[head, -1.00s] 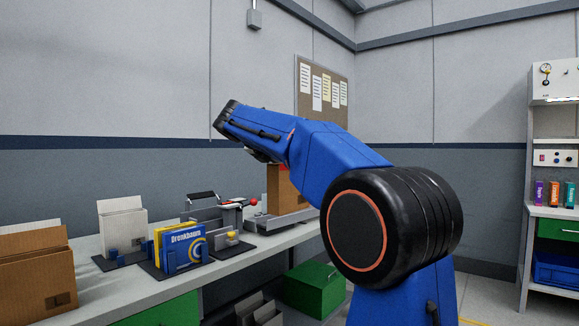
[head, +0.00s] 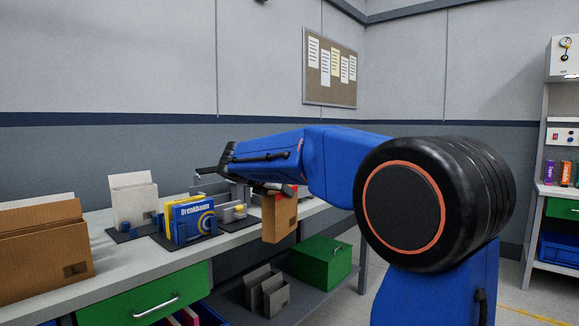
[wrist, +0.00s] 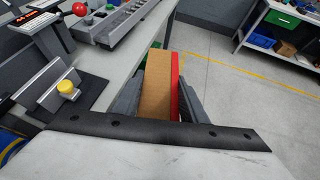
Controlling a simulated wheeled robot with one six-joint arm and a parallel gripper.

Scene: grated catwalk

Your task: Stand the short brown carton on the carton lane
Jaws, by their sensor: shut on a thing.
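A brown carton (head: 280,218) with a red side hangs upright beneath my gripper (head: 268,188), at the front edge of the workbench (head: 235,238). In the wrist view the carton (wrist: 157,85) stands between the two grey fingers of my gripper (wrist: 158,98), its red side to the right. The gripper is shut on it. The carton's lower end is hidden in the wrist view. I cannot tell for sure which part of the bench is the carton lane.
On the bench stand larger brown cartons (head: 42,250), a white carton (head: 133,200) and a blue Drenkbaum box (head: 193,222) in holders. A grey fixture with a red knob (wrist: 80,9) lies along the bench. A green box (head: 320,262) sits on the lower shelf.

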